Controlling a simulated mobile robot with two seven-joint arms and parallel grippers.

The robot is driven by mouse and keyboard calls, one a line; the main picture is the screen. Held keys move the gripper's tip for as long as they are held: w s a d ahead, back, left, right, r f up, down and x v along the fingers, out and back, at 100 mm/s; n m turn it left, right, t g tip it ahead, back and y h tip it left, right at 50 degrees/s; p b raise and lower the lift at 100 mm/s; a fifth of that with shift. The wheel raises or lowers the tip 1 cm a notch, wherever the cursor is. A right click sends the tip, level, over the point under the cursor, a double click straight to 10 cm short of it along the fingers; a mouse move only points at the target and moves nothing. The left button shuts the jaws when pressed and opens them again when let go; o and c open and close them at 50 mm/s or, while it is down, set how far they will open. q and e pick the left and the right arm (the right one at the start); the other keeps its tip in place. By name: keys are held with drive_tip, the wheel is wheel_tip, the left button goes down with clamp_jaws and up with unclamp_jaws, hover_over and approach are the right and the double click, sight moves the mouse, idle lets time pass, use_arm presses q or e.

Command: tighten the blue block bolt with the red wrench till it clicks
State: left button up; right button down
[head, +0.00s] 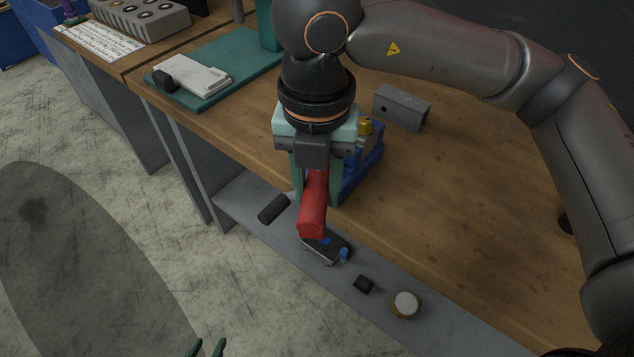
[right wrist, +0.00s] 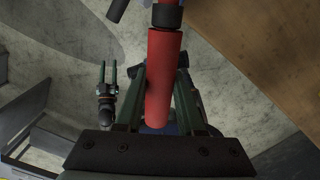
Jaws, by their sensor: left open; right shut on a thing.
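My right gripper (head: 313,188) is shut on the red wrench (head: 312,217) at the near edge of the wooden table. The wrench's red handle points down toward the camera, and its head is hidden in the head view. In the right wrist view the red wrench (right wrist: 164,80) runs between the fingers, with a black collar at the top. The blue block (head: 366,168) stands on the table just right of and behind the gripper, partly covered by it. A yellow piece (head: 365,127) sits at its top. I cannot make out the bolt. My left gripper (head: 207,349) is open and empty, low over the floor; it also shows in the right wrist view (right wrist: 108,75).
A grey box (head: 402,107) stands behind the blue block. A teal mat (head: 212,81) with a white part lies further left. A grey ledge (head: 240,200) below the table edge carries a black cylinder (head: 273,208) and several small parts. The table's right side is mostly clear.

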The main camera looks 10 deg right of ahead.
drive_tip(key=shift+f+b, duration=0.5)
drive_tip(key=c, duration=1)
unclamp_jaws()
drive_tip(key=shift+c, duration=0.2)
clamp_jaws()
idle(0.3)
